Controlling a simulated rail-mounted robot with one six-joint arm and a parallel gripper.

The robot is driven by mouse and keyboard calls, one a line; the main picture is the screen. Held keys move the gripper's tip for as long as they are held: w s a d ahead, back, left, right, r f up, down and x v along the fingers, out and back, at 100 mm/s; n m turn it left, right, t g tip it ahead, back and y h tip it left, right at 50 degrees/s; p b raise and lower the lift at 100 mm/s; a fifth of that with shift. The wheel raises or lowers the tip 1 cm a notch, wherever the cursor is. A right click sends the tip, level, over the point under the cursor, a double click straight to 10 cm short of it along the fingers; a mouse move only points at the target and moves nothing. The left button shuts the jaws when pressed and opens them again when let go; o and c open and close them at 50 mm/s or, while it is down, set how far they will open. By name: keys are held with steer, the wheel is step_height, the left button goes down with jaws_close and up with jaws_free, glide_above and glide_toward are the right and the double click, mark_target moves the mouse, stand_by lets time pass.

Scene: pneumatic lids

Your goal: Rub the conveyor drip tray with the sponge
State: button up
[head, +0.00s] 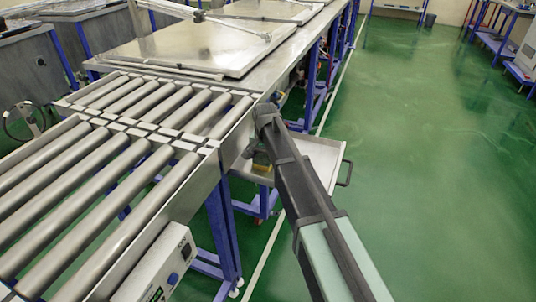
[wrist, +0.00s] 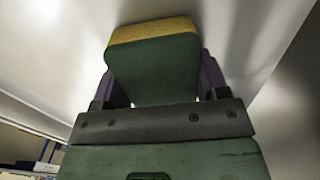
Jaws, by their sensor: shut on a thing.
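The conveyor drip tray (head: 326,153) is a shallow pale metal tray with a dark handle. It sits at the side of the roller conveyor, below its rail, partly hidden by my arm. My gripper (wrist: 156,76) is shut on the sponge (wrist: 152,58), a green block with a yellow face at its far end. In the head view the sponge's yellow part (head: 262,159) shows low at the tray's left side, beside my arm. In the wrist view a smooth grey metal surface lies beyond the sponge. I cannot tell whether the yellow face touches it.
The roller conveyor (head: 100,165) stands left of the tray, with a control box (head: 162,268) on its near side. A steel table with flat lids (head: 200,45) continues behind. Green floor (head: 430,190) is clear to the right.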

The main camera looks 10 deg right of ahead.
mark_target(261, 162)
steer(key=shift+s+a, duration=0.5)
steer(key=shift+s, duration=0.35)
steer(key=shift+s+a, duration=0.5)
steer(key=shift+s, duration=0.3)
step_height(261, 162, up, 6)
steer(key=p, duration=0.6)
steer(key=shift+w, duration=0.15)
step_height(261, 162, up, 3)
steer(key=p, duration=0.3)
steer(key=shift+r+p, duration=0.15)
steer(key=shift+p, duration=0.15)
